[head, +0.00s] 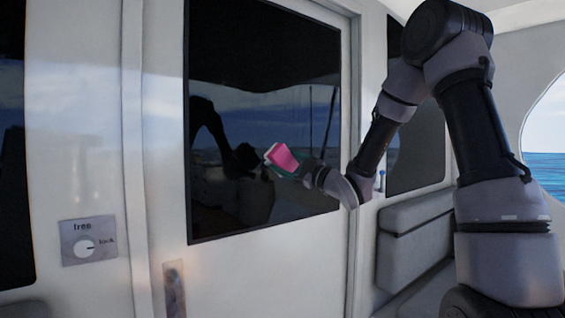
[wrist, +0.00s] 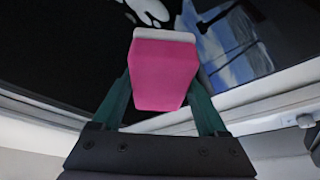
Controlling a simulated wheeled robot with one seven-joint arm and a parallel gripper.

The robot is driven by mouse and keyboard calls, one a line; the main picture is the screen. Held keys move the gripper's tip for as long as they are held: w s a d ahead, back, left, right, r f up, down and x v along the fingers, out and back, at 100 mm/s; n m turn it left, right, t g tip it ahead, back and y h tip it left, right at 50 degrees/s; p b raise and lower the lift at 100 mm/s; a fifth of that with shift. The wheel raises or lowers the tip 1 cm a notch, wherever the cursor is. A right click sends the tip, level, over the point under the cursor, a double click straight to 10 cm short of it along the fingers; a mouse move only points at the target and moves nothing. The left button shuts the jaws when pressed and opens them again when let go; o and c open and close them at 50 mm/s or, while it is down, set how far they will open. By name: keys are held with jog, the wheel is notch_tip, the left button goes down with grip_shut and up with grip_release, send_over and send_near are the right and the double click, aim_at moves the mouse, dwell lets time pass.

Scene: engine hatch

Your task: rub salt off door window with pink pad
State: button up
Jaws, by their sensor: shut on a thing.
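The pink pad (head: 283,157) is held in front of the dark door window (head: 240,60), near its lower right part. My gripper (head: 290,170) is shut on it. In the wrist view the pink pad (wrist: 165,75) sits between the two green fingers of my gripper (wrist: 163,95), its white face turned toward the window glass (wrist: 50,45). I cannot tell whether the pad touches the glass. White patches that look like salt (wrist: 148,10) show on the glass beyond and beside the pad. No salt can be made out in the head view.
The white door (head: 165,200) has a handle (head: 174,288) at lower left. A sign with a knob (head: 88,242) is on the wall to its left. A grey bench (head: 415,240) stands to the right of the door. The window's frame edge (wrist: 270,85) crosses the wrist view.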

jog(key=shift+w+a, duration=0.1)
dwell(0.3)
send_near(259, 155)
jog(key=shift+r+x, duration=0.25)
jog(key=shift+x, duration=1.65)
jog(key=shift+w+a, duration=0.7)
jog(key=shift+w, duration=0.15)
jog(key=shift+d, duration=0.1)
jog(key=shift+w+d, duration=3.85)
jog(key=shift+d, duration=1.75)
jog(key=shift+s+a, duration=1.3)
jog(key=shift+a, duration=0.65)
jog(key=shift+s+a, duration=1.25)
jog(key=shift+a, duration=0.65)
jog(key=shift+s+a, duration=1.3)
jog(key=shift+a, duration=0.65)
